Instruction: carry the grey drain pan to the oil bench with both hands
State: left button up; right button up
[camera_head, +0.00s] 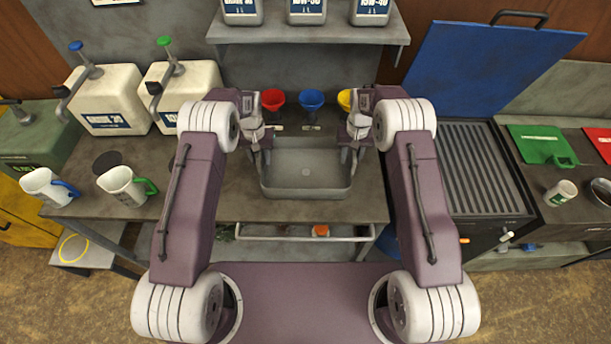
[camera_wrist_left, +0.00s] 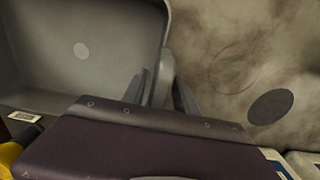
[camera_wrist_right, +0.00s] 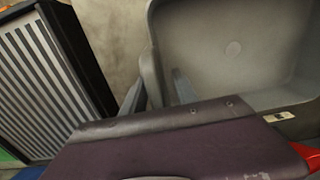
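The grey drain pan (camera_head: 305,187) is a rectangular basin at the middle of the grey oil bench (camera_head: 345,207), in front of the funnels. It looks level and empty, with a pale round spot on its floor. My left gripper (camera_head: 263,153) is at its left rim and my right gripper (camera_head: 351,151) at its right rim. In the left wrist view the fingers (camera_wrist_left: 163,88) stand apart on either side of the pan's rim or handle. The right wrist view shows the same, fingers (camera_wrist_right: 158,88) apart around the other side. Contact with the pan is hard to judge.
Red (camera_head: 273,99), blue (camera_head: 312,99) and yellow (camera_head: 345,99) funnels stand behind the pan. Two white pump containers (camera_head: 105,100) and two measuring jugs (camera_head: 124,186) are on the left. A slatted grate (camera_head: 478,168) with a raised blue lid (camera_head: 487,62) is on the right.

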pick_arm(q)
jog(key=shift+r, duration=0.1)
pick_arm(e)
jog(key=shift+r, duration=0.15)
pick_arm(q)
jog(key=shift+r, duration=0.25)
pick_arm(e)
jog(key=shift+d, duration=0.1)
pick_arm(q)
notch_tip(320, 180, up, 12)
jog(key=shift+f, duration=0.2)
pick_arm(e)
notch_tip(320, 180, up, 12)
dwell(0.4)
